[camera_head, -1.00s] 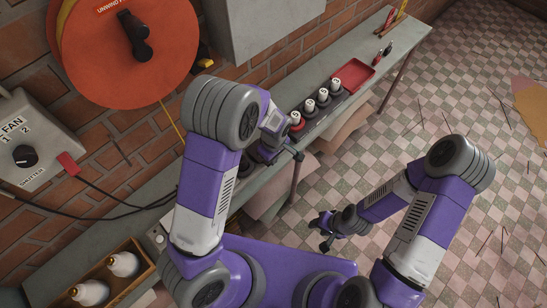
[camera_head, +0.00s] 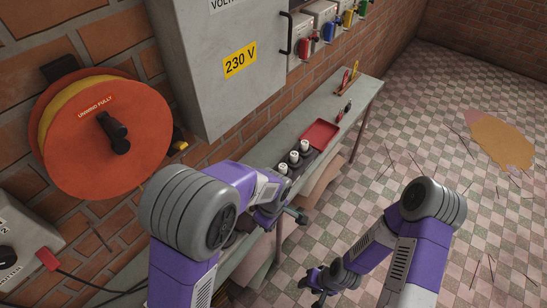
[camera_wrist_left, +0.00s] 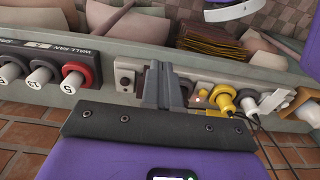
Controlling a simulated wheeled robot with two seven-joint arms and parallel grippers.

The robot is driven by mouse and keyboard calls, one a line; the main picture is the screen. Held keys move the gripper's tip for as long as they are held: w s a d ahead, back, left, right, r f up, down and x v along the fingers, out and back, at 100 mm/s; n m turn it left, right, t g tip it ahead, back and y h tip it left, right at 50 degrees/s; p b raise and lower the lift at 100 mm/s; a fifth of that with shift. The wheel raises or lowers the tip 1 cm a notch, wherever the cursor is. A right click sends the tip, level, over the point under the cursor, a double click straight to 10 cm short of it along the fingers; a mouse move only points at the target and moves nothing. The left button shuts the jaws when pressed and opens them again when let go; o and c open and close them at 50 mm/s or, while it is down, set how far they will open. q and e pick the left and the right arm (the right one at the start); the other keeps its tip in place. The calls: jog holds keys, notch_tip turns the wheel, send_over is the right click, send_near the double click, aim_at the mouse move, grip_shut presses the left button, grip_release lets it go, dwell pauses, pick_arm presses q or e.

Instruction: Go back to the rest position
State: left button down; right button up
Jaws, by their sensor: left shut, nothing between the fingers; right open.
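My left gripper (camera_head: 297,214) is at the end of the arm that comes in from the left, by the front edge of the bench (camera_head: 232,262). In the left wrist view its two fingers (camera_wrist_left: 165,86) are together with nothing between them, in front of a strip of plugs and sockets. My right gripper (camera_head: 316,287) hangs low over the checkered floor, apart from everything; its fingers are small in the picture but spread and empty.
White-topped knobs (camera_head: 294,158) stand in a row on the bench before a red tray (camera_head: 320,134). The left wrist view shows a yellow plug (camera_wrist_left: 222,102) beside the fingers. An orange reel (camera_head: 105,133) and a grey cabinet (camera_head: 215,60) hang on the brick wall.

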pick_arm(q)
jog(key=s+a+f+m+h+b, duration=0.1)
jog(key=s+f+m, duration=0.3)
jog(key=f, duration=0.7)
jog(key=s+a+f+m+h+b, duration=0.2)
jog(key=s+a+f+m+h, duration=0.1)
jog(key=s+f, duration=0.5)
jog(key=shift+a+f+m+h, duration=0.4)
jog(key=shift+a+f+m, duration=0.4)
jog(key=shift+f, duration=0.9)
